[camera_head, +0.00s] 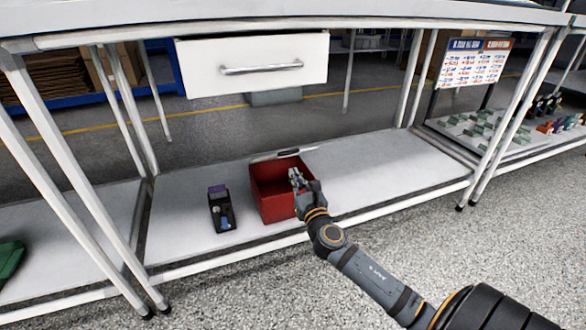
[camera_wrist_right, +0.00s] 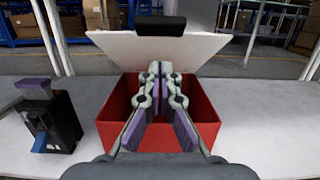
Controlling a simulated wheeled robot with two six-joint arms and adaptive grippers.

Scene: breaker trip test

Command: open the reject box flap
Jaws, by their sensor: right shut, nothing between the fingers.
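The red reject box (camera_head: 276,204) stands on the lower white shelf, and it also shows in the wrist view (camera_wrist_right: 115,128). Its white flap (camera_wrist_right: 115,45) with a black grip (camera_wrist_right: 160,26) stands raised at the back of the box in the wrist view. In the head view the flap (camera_head: 283,153) shows only as a thin strip along the back rim. My right gripper (camera_head: 296,176) is shut and empty over the box opening. In the wrist view its fingertips (camera_wrist_right: 160,72) overlap the flap's lower part; I cannot tell whether they touch it. My left gripper is out of view.
A small black device (camera_head: 221,210) with purple and blue parts stands on the shelf (camera_head: 385,165) left of the box. A white drawer (camera_head: 253,65) hangs above. Table legs (camera_head: 85,190) frame the shelf. The shelf right of the box is clear.

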